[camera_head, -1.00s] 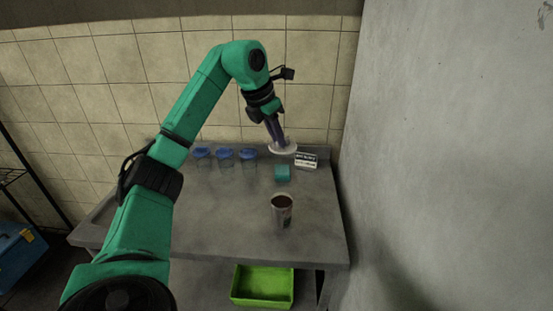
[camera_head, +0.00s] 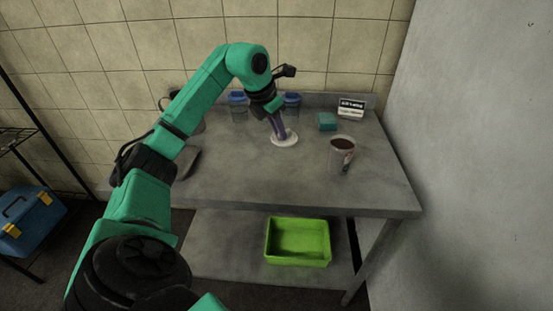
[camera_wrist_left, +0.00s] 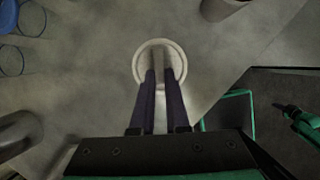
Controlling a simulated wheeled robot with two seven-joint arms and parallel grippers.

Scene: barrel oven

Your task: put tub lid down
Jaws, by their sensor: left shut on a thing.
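The white round tub lid (camera_head: 290,142) is at the tips of my left gripper (camera_head: 281,133), over the middle of the steel table. My left gripper is shut on the lid from above. In the left wrist view the lid (camera_wrist_left: 160,43) lies flat at the ends of the dark fingers (camera_wrist_left: 161,75). I cannot tell if the lid touches the tabletop. An open tub (camera_head: 341,158) with brown contents stands upright to the right of the lid. The tub's edge also shows at the top of the left wrist view (camera_wrist_left: 222,8).
Jars with blue lids (camera_head: 238,103) stand at the back of the table (camera_head: 300,190), partly behind my arm. A teal block (camera_head: 327,121) and a small sign (camera_head: 351,108) are at the back right. A green bin (camera_head: 298,241) is on the lower shelf. Bare tabletop surrounds the lid.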

